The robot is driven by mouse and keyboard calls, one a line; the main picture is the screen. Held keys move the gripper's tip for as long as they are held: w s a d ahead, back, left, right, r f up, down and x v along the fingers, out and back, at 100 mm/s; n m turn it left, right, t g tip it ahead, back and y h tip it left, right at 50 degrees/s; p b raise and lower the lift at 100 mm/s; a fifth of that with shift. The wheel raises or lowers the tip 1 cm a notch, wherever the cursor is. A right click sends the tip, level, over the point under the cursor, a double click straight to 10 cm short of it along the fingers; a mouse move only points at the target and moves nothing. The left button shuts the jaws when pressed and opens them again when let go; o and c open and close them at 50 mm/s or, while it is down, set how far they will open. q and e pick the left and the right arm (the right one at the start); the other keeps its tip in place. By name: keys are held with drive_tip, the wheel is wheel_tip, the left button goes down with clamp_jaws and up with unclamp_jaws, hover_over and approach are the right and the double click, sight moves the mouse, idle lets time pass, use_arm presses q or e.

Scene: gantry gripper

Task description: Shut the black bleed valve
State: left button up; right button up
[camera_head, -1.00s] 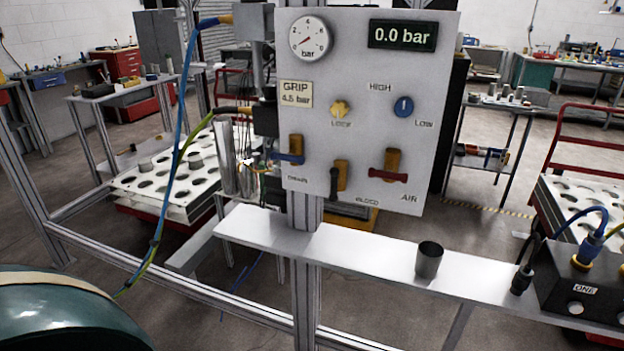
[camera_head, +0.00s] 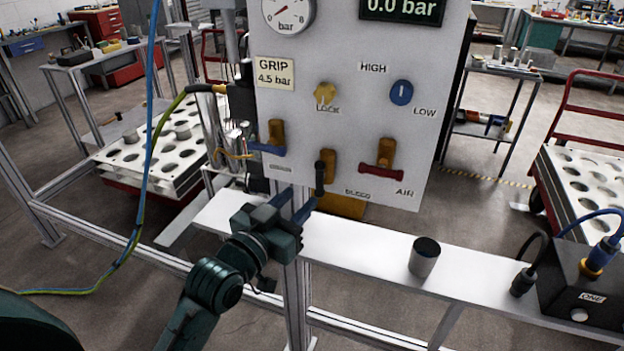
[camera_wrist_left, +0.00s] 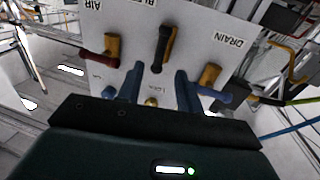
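The black bleed valve (camera_head: 320,179) has a brass body and a black lever, and sits low in the middle of the white panel (camera_head: 350,130). Its lever hangs downward, near vertical. My left gripper (camera_head: 295,203) is just below and left of the lever in the head view, its two blue fingers apart and empty. In the left wrist view the black lever (camera_wrist_left: 162,48) stands beyond the fingertips, roughly in line with the gap between the fingers (camera_wrist_left: 159,74). I cannot tell whether a finger touches it. My right gripper is not in view.
A blue drain lever (camera_head: 267,149) is left of the bleed valve, a red air lever (camera_head: 381,172) right. Above are a yellow lock knob (camera_head: 325,94) and blue knob (camera_head: 401,93). The display (camera_head: 402,9) reads 0.0 bar. A metal cup (camera_head: 424,258) stands on the shelf (camera_head: 375,247).

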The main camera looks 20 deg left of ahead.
sight(318, 180)
use_arm(q)
drive_tip(key=x, duration=0.6)
drive_tip(key=shift+w+d+p, duration=0.1)
drive_tip(key=shift+w+p, duration=0.05)
drive_tip(key=shift+p, duration=0.2)
drive_tip(key=shift+c, duration=0.2)
clamp_jaws()
